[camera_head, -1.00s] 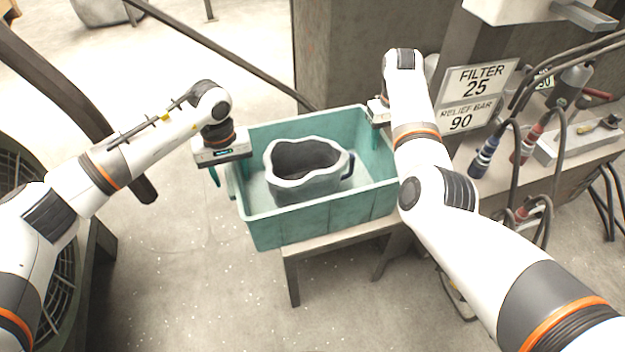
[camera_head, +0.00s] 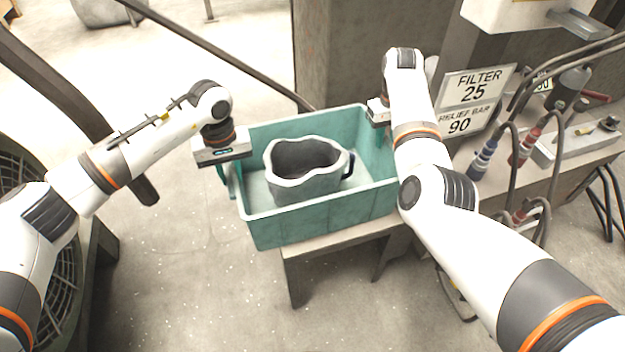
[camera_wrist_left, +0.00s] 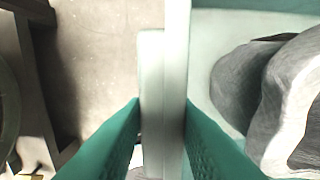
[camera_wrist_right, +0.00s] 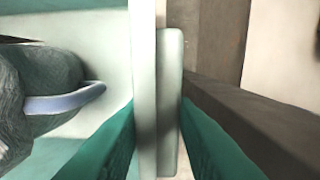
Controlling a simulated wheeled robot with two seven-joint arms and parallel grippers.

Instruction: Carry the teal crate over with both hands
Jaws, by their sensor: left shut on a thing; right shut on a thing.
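The teal crate (camera_head: 322,229) is in the middle of the head view, upright, over a grey bench. A grey, wavy-rimmed vessel (camera_head: 305,186) with a dark inside and a handle sits in it. My left gripper (camera_head: 224,172) is shut on the crate's left side; in the left wrist view its teal fingers (camera_wrist_left: 162,125) straddle the pale rim and grip piece. My right gripper (camera_head: 378,122) is shut on the right side, its fingertips partly hidden by the crate wall; in the right wrist view the fingers (camera_wrist_right: 158,120) straddle the rim.
The grey bench (camera_head: 345,241) is under the crate's front right part; I cannot tell whether they touch. A side bench (camera_head: 585,165) with hoses and valves stands at right. A sign (camera_head: 475,85) and a pillar (camera_head: 340,55) are behind. A round fan-like grille (camera_head: 62,290) is at left. Open floor lies front left.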

